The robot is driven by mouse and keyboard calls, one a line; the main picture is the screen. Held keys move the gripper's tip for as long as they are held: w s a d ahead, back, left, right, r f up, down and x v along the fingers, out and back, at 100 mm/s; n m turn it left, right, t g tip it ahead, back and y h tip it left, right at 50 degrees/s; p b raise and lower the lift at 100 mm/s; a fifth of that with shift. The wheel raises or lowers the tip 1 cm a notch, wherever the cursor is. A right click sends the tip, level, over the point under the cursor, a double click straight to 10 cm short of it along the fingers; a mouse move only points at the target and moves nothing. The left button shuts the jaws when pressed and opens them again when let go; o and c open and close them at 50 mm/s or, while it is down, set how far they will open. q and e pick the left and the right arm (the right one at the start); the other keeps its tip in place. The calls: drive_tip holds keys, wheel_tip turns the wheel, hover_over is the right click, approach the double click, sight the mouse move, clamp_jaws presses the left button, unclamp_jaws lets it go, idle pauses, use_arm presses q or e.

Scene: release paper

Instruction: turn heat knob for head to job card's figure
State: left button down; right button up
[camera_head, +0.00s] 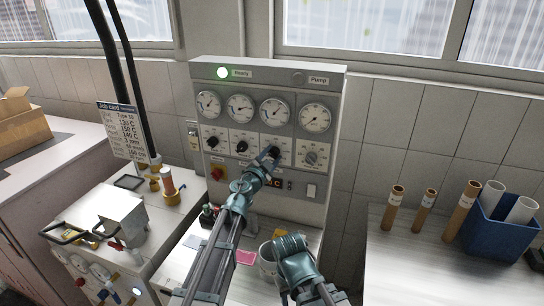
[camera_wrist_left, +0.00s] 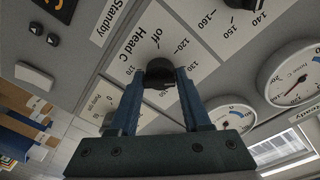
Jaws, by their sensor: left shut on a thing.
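The head heat knob (camera_wrist_left: 160,72) is black and sits on a white scale plate marked "Head C" and "off", with figures such as 120 and 130. My left gripper (camera_head: 272,152) is at the panel, its fingers shut on this knob; the wrist view shows the left gripper (camera_wrist_left: 160,86) with a finger on each side. The fingers hide much of the knob, and I cannot tell which figure it points to. The job card (camera_head: 122,130) hangs at the left, with lines including 130 C, 150 C and 140 C; which line is for the head is too small to read.
My right arm is low in front. A blue bin (camera_head: 500,232) with tubes stands on the right bench.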

use_arm(q)
drive_tip(key=shift+m, duration=0.5)
drive_tip(key=m, duration=0.2)
drive_tip(key=shift+r+m+p, duration=0.1)
drive_tip(key=shift+m+p, duration=0.25)
drive_tip(key=shift+m, duration=0.05)
drive_tip(key=shift+w+m+y, duration=0.1)
drive_tip(key=shift+m+y, duration=0.2)
drive_tip(key=shift+m, duration=1.9)
drive_tip(key=shift+c, duration=1.9)
unclamp_jaws()
